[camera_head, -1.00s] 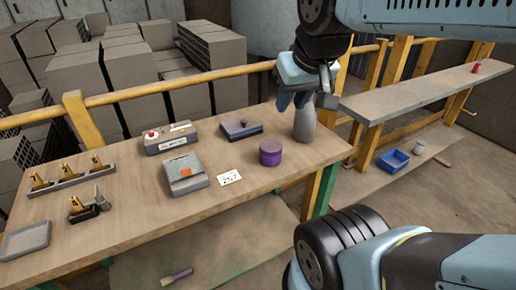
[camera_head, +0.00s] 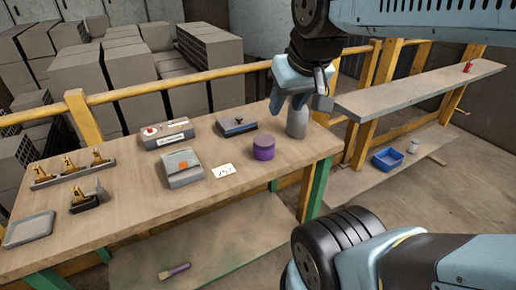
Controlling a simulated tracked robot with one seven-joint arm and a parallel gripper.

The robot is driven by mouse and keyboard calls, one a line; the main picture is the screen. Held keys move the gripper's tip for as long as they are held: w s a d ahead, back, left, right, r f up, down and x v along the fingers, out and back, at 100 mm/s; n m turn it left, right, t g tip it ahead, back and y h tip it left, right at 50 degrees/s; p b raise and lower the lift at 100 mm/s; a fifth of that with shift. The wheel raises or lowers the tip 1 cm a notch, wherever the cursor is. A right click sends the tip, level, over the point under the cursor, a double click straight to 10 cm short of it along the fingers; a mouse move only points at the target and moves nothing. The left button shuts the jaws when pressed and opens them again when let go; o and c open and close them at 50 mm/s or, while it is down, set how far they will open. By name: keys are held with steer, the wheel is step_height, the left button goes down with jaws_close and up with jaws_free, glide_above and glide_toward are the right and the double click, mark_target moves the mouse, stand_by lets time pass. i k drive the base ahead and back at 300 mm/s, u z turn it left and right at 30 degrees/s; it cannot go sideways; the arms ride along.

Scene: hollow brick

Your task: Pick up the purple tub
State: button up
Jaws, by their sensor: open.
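The purple tub (camera_head: 264,149) is a short lidded cylinder standing upright near the right end of the wooden table (camera_head: 130,215). My gripper (camera_head: 287,103) hangs above the table's right end, up and to the right of the tub in the picture. Its dark fingers point down and overlap the grey bottle (camera_head: 297,122) in this view. I cannot tell whether they touch the bottle. The gripper is open, and nothing shows between its fingers. The tub is fully visible and apart from the gripper.
A white card (camera_head: 223,170), a grey device with an orange mark (camera_head: 183,172) and a dark-topped box (camera_head: 236,127) lie left of the tub. A yellow rail (camera_head: 180,83) runs behind the table. A blue bin (camera_head: 387,160) sits on the lower right shelf.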

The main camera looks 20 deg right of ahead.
mark_target(263, 144)
steer(key=z, duration=0.05)
steer(key=k, duration=0.35)
steer(key=z, duration=1.7)
steer(key=i, duration=0.45)
steer(key=u, duration=0.95)
